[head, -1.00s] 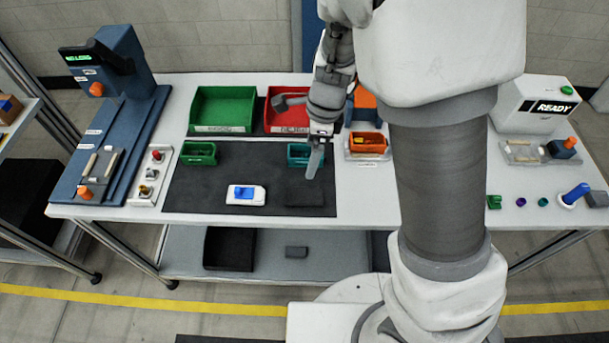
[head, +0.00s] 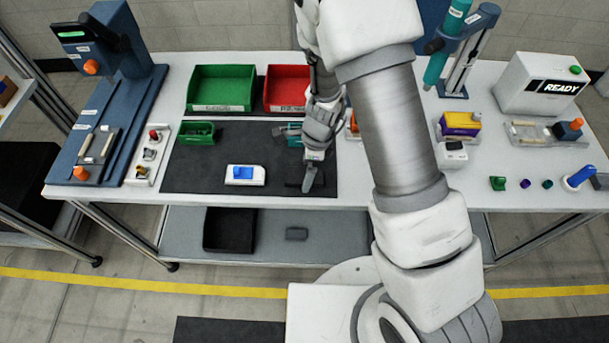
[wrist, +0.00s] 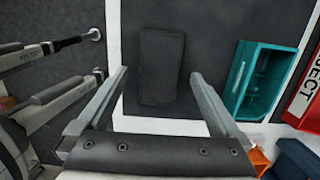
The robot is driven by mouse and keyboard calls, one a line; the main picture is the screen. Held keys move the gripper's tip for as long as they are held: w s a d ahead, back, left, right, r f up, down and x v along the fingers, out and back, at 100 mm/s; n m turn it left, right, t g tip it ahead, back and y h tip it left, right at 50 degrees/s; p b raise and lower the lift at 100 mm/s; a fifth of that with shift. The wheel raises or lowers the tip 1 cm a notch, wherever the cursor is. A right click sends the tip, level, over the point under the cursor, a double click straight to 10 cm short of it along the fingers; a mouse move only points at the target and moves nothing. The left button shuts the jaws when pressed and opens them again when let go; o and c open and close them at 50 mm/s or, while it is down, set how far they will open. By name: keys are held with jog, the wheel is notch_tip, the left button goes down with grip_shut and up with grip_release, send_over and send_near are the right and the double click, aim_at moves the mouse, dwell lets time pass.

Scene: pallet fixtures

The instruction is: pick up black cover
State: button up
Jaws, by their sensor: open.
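The black cover (wrist: 161,65) is a flat dark rectangle lying on the dark mat (wrist: 205,30), near the mat's edge. In the head view the cover (head: 293,183) is mostly hidden behind my gripper (head: 309,184). In the wrist view my gripper (wrist: 160,76) is open and empty, with one finger on each side of the cover's near end. The fingers appear apart from the cover; their height above it is hard to tell.
A teal bin (wrist: 262,80) stands beside the cover. A white device with a blue top (head: 245,175) lies left of it on the mat. Green (head: 222,88) and red (head: 287,88) bins stand behind.

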jog(key=shift+a+f, duration=0.15)
jog(key=shift+f, duration=0.45)
jog(key=c, duration=1.4)
jog(key=shift+r, duration=0.1)
